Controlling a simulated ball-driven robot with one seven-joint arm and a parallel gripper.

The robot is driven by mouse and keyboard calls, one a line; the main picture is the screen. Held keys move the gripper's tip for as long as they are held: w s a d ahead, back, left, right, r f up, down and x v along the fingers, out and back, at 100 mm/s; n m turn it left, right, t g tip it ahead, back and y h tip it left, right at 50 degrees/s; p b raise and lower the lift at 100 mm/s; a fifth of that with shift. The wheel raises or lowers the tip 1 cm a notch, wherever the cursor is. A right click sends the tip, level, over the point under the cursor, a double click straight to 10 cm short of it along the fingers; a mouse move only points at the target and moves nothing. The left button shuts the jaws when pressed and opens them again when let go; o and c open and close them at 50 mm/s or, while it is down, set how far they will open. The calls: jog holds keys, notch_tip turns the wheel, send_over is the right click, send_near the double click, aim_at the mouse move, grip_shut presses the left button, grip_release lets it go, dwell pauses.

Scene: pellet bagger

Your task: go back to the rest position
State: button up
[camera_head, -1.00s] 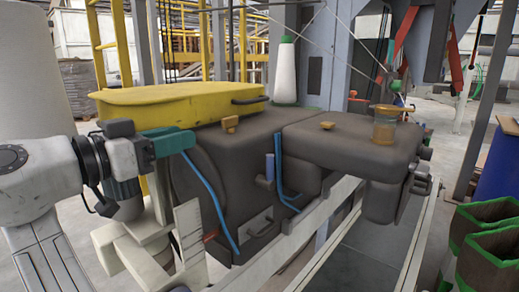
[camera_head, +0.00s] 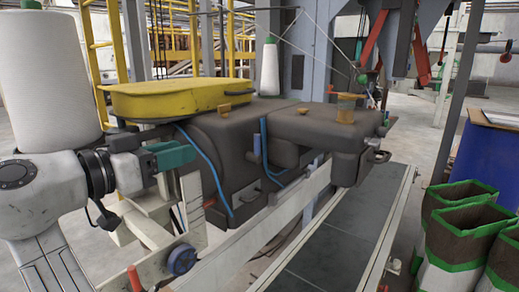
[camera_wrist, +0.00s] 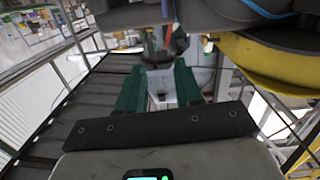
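My gripper (camera_head: 178,155) is at the left in the head view, on my white and grey arm. Its teal fingers look close in front of the left end of the dark sewing machine body (camera_head: 225,150), below the yellow cover (camera_head: 175,98); I cannot tell whether they touch it. In the wrist view my gripper (camera_wrist: 159,88) has its two teal fingers apart, with no held object visible between them. Grey and white structure shows beyond the gap.
A large white thread cone (camera_head: 50,75) stands at the left, behind my arm. A smaller cone (camera_head: 270,70) stands behind the machine. A grey conveyor belt (camera_head: 335,235) runs below. Green-edged bags (camera_head: 455,235) and a blue drum (camera_head: 485,160) are at the right.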

jog(key=d+f+n+g+y+p, duration=0.35)
jog(key=d+f+g, duration=0.25)
jog(key=d+f, duration=1.65)
jog(key=s+d+f+n+g+y+p, duration=0.1)
jog(key=s+d+f+g+y+p, duration=0.15)
jog(key=s+d+f, duration=1.05)
jog(key=s+d+f+n+g+y+p, duration=0.1)
jog(key=s+d+f+g+y+p, duration=0.1)
jog(key=s, duration=1)
jog(key=s+d+f+n+g+y+p, duration=0.1)
jog(key=s+d, duration=0.3)
jog(key=s, duration=0.8)
jog(key=shift+s+d+f+g+y+p, duration=0.2)
jog(key=shift+s+f+g+y+p, duration=0.25)
jog(key=shift+f+y, duration=0.45)
jog(key=shift+w+n, duration=0.2)
jog(key=shift+n, duration=0.05)
